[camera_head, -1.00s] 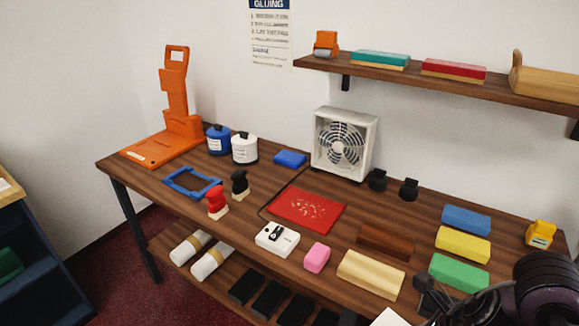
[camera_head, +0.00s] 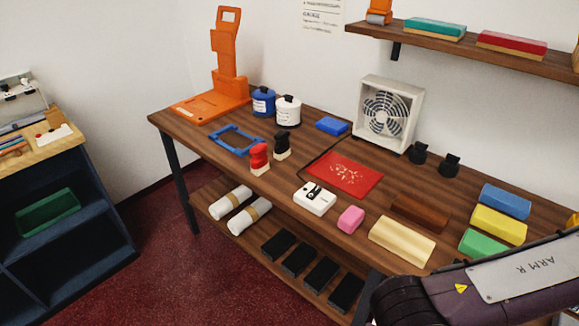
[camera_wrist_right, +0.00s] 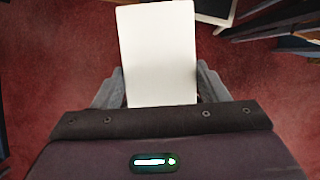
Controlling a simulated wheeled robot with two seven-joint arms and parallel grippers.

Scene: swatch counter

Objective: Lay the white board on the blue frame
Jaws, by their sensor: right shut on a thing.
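The blue frame (camera_head: 236,139) lies flat on the wooden table, left of the red and black stamps, with nothing on it. The white board (camera_wrist_right: 159,53) shows in the right wrist view, where my right gripper (camera_wrist_right: 161,98) is shut on its near end. The board is held above the dark red floor. In the head view only my right arm (camera_head: 490,278) shows, at the lower right; its gripper and the board are out of that picture. My left gripper is not in view.
Red stamp (camera_head: 259,158) and black stamp (camera_head: 281,146) stand right beside the frame. Blue jar (camera_head: 263,101), white jar (camera_head: 288,110) and orange stand (camera_head: 226,65) are behind it. A fan (camera_head: 388,113), red mat (camera_head: 345,174) and several coloured blocks fill the table's right.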

